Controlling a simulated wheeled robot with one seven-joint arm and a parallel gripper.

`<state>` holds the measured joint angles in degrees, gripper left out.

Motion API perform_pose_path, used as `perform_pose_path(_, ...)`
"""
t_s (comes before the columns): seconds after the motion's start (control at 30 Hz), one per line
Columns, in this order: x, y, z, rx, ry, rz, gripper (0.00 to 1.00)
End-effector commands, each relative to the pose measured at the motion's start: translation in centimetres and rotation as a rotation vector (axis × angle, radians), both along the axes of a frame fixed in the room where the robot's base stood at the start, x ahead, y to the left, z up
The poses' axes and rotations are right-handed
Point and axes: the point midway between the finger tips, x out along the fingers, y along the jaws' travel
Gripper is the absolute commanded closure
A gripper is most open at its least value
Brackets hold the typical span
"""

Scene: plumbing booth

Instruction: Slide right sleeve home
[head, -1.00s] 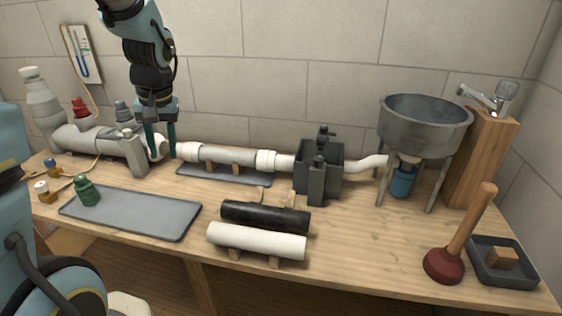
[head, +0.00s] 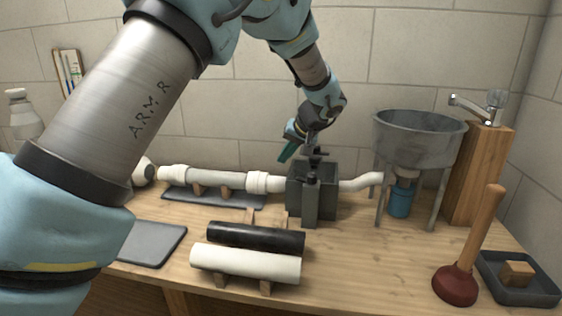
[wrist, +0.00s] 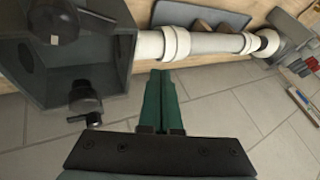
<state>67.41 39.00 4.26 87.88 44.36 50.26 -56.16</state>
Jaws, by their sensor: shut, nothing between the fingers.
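The right sleeve (head: 262,183) is a white collar around the right end of the grey pipe (head: 217,182), near the white pipe stub entering the dark box. I cannot tell from here how far it overlaps the joint. In the wrist view the right sleeve (wrist: 172,43) lies beyond my fingertips. The left sleeve (head: 173,174) is a similar white collar at the pipe's left end. My gripper (head: 287,152) is shut and empty, behind and above the right sleeve, close to the box's left side. Its green fingers (wrist: 160,95) are together in the wrist view, apart from the sleeve.
The dark grey box (head: 312,196) with black knobs on top stands just right of the sleeve. A metal basin (head: 420,135) stands further right. Black (head: 255,238) and white (head: 245,264) tubes lie in front on wooden rests. A plunger (head: 466,250) stands at front right.

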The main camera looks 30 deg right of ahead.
Motion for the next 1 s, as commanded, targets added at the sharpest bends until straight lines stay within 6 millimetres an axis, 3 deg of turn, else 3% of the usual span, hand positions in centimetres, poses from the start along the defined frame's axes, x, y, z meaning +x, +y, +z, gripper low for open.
perform_pose_path(0.43, 4.3, 0.7, -5.7, 0.002, 0.003, 0.001, 1.0)
perform_pose_path(1.0, 5.2, 1.1, -6.6, 0.0, 0.002, 0.001, 1.0)
